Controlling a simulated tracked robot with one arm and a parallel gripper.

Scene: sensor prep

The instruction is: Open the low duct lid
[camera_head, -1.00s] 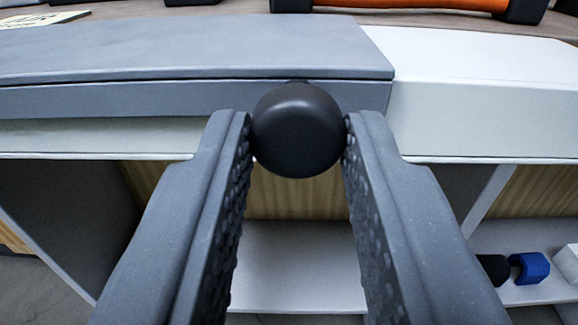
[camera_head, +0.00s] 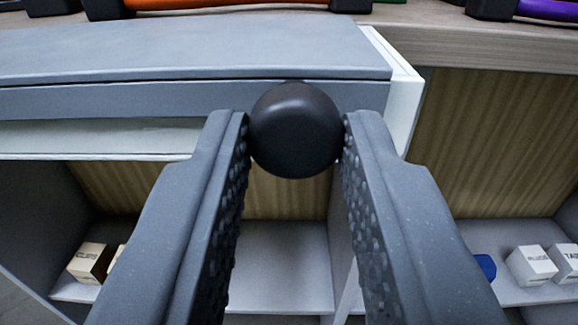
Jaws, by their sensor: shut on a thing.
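The duct lid (camera_head: 180,52) is a grey slab across the upper left and middle of the view, with its right edge just right of the middle. A round black knob (camera_head: 294,130) sits on its front face near that edge. My gripper (camera_head: 295,120) is shut on the knob, one finger touching each side. The white duct (camera_head: 100,138) shows below the lid on the left and as a narrow strip (camera_head: 405,90) past the lid's right edge. The duct's inside is not visible.
Below is an open shelf (camera_head: 280,265) with small boxes (camera_head: 90,262) at left, white boxes (camera_head: 532,265) and a blue item (camera_head: 485,266) at right. Orange (camera_head: 230,3) and purple (camera_head: 547,10) handles lie on the wooden top behind. Space right of the duct's end is open.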

